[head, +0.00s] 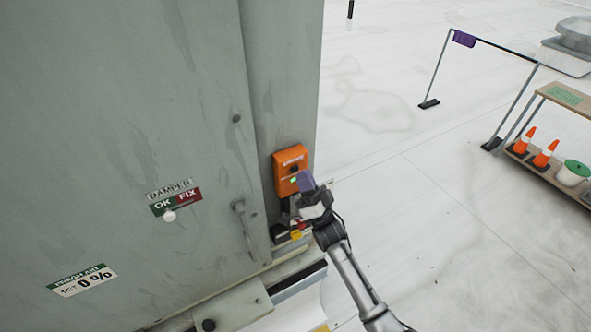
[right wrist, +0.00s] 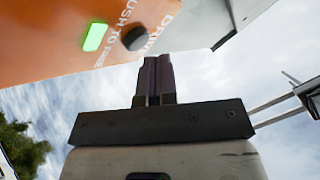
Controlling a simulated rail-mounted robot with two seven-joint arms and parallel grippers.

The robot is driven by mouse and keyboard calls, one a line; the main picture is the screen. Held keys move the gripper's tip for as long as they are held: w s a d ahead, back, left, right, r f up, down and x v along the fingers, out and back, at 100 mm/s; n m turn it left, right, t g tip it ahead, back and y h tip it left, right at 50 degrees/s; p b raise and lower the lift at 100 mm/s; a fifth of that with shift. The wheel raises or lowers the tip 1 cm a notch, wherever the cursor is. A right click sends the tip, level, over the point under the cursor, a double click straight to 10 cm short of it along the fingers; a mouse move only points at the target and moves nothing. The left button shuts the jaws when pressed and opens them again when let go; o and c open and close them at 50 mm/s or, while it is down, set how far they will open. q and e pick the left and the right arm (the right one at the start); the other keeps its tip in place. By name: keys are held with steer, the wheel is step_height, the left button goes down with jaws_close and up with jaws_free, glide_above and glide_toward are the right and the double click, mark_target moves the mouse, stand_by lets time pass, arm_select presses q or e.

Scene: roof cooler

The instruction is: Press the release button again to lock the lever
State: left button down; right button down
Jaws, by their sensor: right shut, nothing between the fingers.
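An orange box (head: 288,168) is mounted on the narrow side panel of the grey cabinet in the head view. In the right wrist view its orange face (right wrist: 50,45) carries the words "PUSH TO", a lit green lamp (right wrist: 95,37) and a dark round button (right wrist: 135,38). My right gripper (head: 306,182) is shut and empty at the lower right of the box. In the right wrist view its closed fingers (right wrist: 158,62) point toward the box, close to the button; I cannot tell whether they touch. Which part is the lever is unclear. My left gripper is out of view.
Small red and yellow parts (head: 296,235) sit below the box. Open pale roof lies right, with a cart (head: 565,98).

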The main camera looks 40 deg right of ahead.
steer(key=shift+w, duration=0.1)
stand_by(0.6)
steer(key=shift+w+d+b, duration=0.1)
steer(key=shift+w+b, duration=0.2)
steer(key=shift+w, duration=0.15)
stand_by(0.4)
steer(key=shift+s, duration=0.55)
steer(key=shift+p, duration=0.3)
